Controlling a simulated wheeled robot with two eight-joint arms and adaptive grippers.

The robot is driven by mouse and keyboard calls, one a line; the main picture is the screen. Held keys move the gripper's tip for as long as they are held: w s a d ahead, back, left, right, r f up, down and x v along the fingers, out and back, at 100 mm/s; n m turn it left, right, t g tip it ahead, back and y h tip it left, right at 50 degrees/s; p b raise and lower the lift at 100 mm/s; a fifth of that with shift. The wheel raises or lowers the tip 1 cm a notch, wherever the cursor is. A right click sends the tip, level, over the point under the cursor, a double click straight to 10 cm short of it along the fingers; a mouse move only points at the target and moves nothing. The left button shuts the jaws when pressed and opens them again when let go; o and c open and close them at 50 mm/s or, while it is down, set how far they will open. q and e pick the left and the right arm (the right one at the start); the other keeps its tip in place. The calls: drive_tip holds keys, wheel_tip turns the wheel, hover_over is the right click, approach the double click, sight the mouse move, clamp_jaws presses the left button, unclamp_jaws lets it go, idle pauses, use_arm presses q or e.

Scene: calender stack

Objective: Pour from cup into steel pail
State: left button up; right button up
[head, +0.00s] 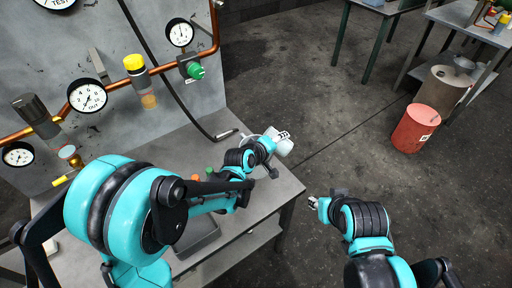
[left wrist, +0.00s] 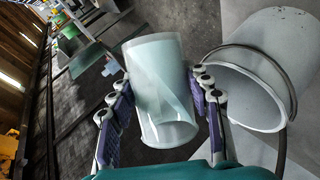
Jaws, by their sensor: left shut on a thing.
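A pale, translucent white cup (left wrist: 162,85) is between the purple-padded fingers of my left gripper (left wrist: 160,108), which is shut on it. In the head view the cup (head: 285,148) shows at the end of my left arm, by the right edge of the bench. The steel pail (left wrist: 290,55), light grey with a wire handle, stands just right of the cup in the left wrist view, its mouth toward the gripper. In the head view my arm and gripper hide most of the pail. I cannot make out the cup's contents. My right gripper (head: 314,202) is over open floor, apart from the cup; its fingers are too small to read.
The grey metal bench (head: 262,192) has a panel with gauges and copper pipes (head: 113,86) behind it. A tray (head: 197,240) lies near its front. The middle floor is clear.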

use_arm(q)
drive_tip(key=shift+r+n+h, duration=0.45)
drive_tip(key=shift+n+h, duration=0.15)
idle(1.0)
drive_tip(key=shift+w+a+f+n+g+h, duration=0.15)
drive_tip(key=shift+a+f+n+h, duration=0.1)
drive_tip(key=shift+a, duration=0.1)
drive_tip(key=shift+w+a+f+n+g+h, duration=0.1)
drive_tip(key=shift+a+n+g+h, duration=0.05)
drive_tip(key=shift+a+n+h, duration=0.15)
idle(0.8)
drive_tip(key=shift+w+a+r+n+h+b, duration=0.1)
drive_tip(key=shift+a+r+n+h+b, duration=0.1)
drive_tip(key=shift+r+n+h+b, duration=0.35)
idle(0.7)
drive_tip(key=shift+a+f+h+b, duration=0.15)
drive_tip(key=shift+f+h+b, duration=0.2)
drive_tip(key=shift+b, duration=0.35)
